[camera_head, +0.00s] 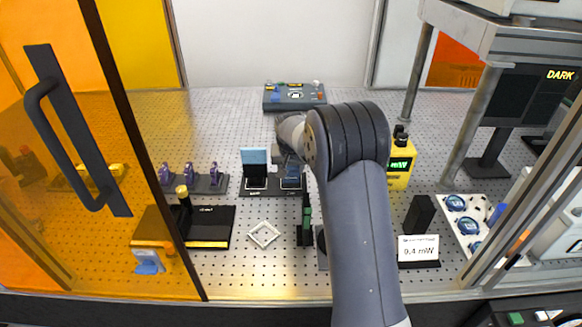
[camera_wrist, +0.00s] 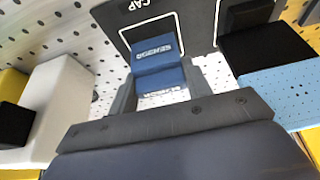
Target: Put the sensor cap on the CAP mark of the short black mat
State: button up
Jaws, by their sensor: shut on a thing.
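The sensor cap is a dark blue block with white SENSOR lettering (camera_wrist: 156,50) in the wrist view. My gripper (camera_wrist: 160,85) is shut on it, one finger at each side. In the head view the cap (camera_head: 291,180) is at the right part of the short black mat (camera_head: 271,191), partly behind my arm. The mat (camera_wrist: 112,22) shows white CAP lettering and white outlines in the wrist view. The cap overlaps the mat in this view; I cannot tell whether it touches it.
A light-blue-faced block (camera_head: 254,163) stands on the mat's left part, close beside the cap. Purple pieces on a dark holder (camera_head: 205,184) are further left. A yellow meter (camera_head: 400,162) stands right of my arm. A white square frame (camera_head: 263,234) lies in front.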

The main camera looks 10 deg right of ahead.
jog(key=shift+f+b, duration=0.3)
jog(key=shift+f, duration=0.1)
jog(key=o, duration=1)
jog(key=shift+r+p, duration=2.15)
jog(key=shift+r, duration=1.45)
jog(key=shift+f, duration=0.2)
notch_tip(320, 180, down, 6)
jog(key=b, duration=0.4)
jog(key=shift+f, duration=0.25)
jog(key=shift+r, duration=0.15)
